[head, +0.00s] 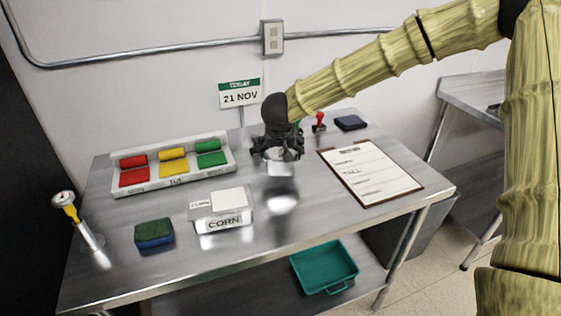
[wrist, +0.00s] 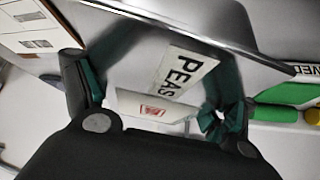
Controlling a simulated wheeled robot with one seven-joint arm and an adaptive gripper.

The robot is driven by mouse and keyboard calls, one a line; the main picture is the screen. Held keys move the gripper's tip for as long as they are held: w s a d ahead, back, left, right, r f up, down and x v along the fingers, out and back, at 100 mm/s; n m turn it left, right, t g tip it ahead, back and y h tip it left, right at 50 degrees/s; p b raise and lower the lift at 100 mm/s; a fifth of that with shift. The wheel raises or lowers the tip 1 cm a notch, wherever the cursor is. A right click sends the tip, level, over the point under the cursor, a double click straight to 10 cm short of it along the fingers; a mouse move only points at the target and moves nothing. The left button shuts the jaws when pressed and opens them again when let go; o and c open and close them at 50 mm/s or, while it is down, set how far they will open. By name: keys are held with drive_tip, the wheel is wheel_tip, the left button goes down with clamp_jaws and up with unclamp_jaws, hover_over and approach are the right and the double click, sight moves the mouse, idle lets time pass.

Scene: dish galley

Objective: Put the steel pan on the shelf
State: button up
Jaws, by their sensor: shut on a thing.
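My gripper (head: 278,153) is above the back middle of the steel table, pointing down. It is shut on a small steel pan (head: 281,169), mostly hidden by the fingers in the head view. In the wrist view the held pan shows a white label reading PEAS (wrist: 185,70) and a white sticker with a red mark (wrist: 155,106) between the fingers. A second steel pan (head: 224,223), labelled CORN and with a white card on top, stands on the table front. A lower shelf (head: 220,299) runs under the table top.
A holder (head: 176,180) with red, yellow and green labels stands at back left. A sponge (head: 154,233) and a probe thermometer (head: 75,215) are at front left. A clipboard (head: 371,172), red stamp (head: 319,122) and dark pad (head: 351,122) are right. A teal bin (head: 325,267) sits below.

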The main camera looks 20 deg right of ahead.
drive_tip(key=shift+f, duration=1.85)
drive_tip(key=o, duration=1.6)
drive_tip(key=shift+f, duration=0.15)
drive_tip(key=shift+c, duration=0.2)
drive_tip(key=shift+o, duration=0.6)
